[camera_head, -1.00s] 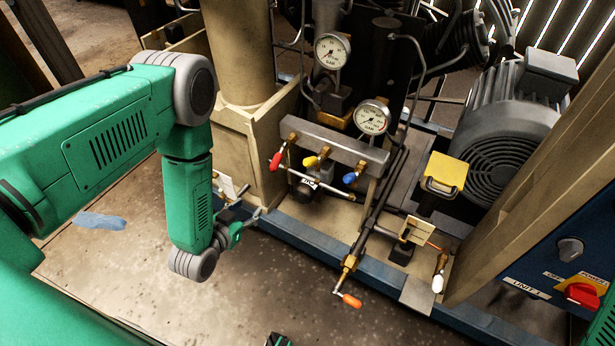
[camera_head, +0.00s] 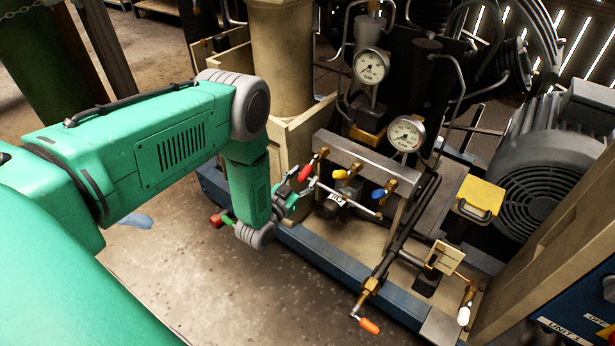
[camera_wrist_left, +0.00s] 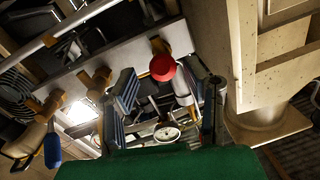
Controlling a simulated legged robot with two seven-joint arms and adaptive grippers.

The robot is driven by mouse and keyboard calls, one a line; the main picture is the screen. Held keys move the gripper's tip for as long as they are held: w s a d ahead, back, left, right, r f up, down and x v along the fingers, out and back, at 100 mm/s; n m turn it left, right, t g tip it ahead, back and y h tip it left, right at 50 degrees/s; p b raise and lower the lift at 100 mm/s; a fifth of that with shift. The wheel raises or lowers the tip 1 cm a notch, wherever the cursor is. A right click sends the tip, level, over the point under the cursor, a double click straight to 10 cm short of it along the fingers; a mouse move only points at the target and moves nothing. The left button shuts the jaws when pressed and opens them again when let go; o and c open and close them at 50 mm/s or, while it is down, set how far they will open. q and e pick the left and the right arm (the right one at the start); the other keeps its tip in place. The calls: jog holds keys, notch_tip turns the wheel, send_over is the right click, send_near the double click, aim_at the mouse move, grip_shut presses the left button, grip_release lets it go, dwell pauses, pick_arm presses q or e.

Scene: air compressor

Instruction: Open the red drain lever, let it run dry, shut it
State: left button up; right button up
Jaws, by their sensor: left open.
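The red-handled lever (camera_head: 306,172) is at the left end of the grey manifold bar. Its round red end also shows in the left wrist view (camera_wrist_left: 163,67). My left gripper (camera_head: 297,196) is open and empty just beside this lever. In the left wrist view the red end appears between the two spread fingers (camera_wrist_left: 168,88), and I see no finger closed on it. Whether a finger touches it cannot be told. A second, orange-red lever (camera_head: 369,326) sits at the low front end of a pipe, away from the gripper. My right gripper is out of view.
A yellow lever (camera_head: 340,174) and a blue lever (camera_head: 378,194) hang beside the red one on the manifold (camera_head: 350,160). Two gauges (camera_head: 371,66) stand above. A thin rod crosses below the levers. A white-tipped lever (camera_head: 463,316) is at right. The floor in front is open.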

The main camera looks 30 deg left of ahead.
pick_arm(q)
jog(key=shift+w+a+f, duration=0.1)
jog(key=shift+w+a, duration=0.15)
jog(key=shift+w, duration=0.6)
jog(key=shift+w+a, duration=0.15)
jog(key=shift+a, duration=0.1)
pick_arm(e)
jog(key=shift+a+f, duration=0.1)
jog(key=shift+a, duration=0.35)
pick_arm(q)
jog(key=shift+d, duration=0.1)
jog(key=shift+d, duration=0.15)
grip_shut()
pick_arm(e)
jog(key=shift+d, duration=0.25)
